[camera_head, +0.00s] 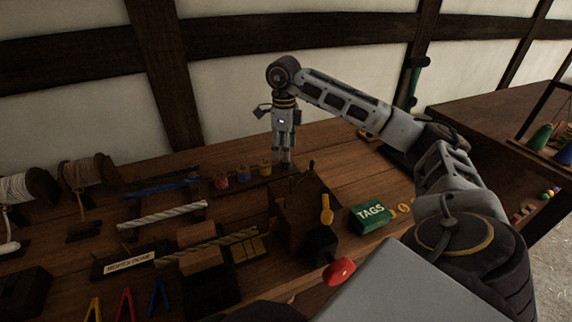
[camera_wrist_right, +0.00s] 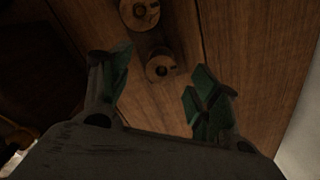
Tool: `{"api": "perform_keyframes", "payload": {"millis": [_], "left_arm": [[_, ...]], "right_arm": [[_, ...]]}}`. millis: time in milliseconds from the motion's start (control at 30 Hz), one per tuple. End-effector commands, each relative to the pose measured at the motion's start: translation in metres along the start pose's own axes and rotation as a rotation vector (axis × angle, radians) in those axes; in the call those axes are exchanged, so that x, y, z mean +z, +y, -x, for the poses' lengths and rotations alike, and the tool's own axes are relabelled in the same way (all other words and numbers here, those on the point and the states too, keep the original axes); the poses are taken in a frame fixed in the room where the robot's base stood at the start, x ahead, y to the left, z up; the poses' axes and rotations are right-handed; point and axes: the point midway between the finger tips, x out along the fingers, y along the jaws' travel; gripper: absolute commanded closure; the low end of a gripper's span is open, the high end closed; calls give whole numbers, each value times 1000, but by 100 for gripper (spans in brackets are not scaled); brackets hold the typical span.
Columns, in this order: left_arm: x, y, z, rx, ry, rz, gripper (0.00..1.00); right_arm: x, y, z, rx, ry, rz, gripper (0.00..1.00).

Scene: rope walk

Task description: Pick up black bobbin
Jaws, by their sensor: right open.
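My right gripper (camera_head: 285,160) points down over the back of the bench, at the right end of a row of small bobbins. In the right wrist view its green-padded fingers (camera_wrist_right: 160,72) are apart with nothing held. A round bobbin top (camera_wrist_right: 160,68) shows beyond and between the fingertips. A second bobbin (camera_wrist_right: 139,12) stands farther up the picture. In the head view the row shows a red bobbin (camera_head: 221,181), a blue one (camera_head: 243,174) and a yellow one (camera_head: 265,169). My left gripper is not in view.
A dark box (camera_head: 298,208) stands in front of the gripper, with a green TAGS box (camera_head: 369,215) to its right. Rope pieces (camera_head: 162,214) and large spools (camera_head: 88,172) lie to the left. A wall rises behind the bench.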

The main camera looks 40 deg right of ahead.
Motion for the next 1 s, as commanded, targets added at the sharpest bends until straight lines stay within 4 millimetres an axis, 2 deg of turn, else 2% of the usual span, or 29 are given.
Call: {"api": "perform_keyframes", "payload": {"millis": [433,633,800,1000], "left_arm": [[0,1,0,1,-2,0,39],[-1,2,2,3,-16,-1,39],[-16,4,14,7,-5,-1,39],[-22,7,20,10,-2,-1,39]], "right_arm": [[0,0,-5,1,2,0,38],[-2,-3,-24,1,3,-1,38],[-2,-4,-43,0,3,-1,38],[-2,-4,-52,0,1,-1,38]]}}
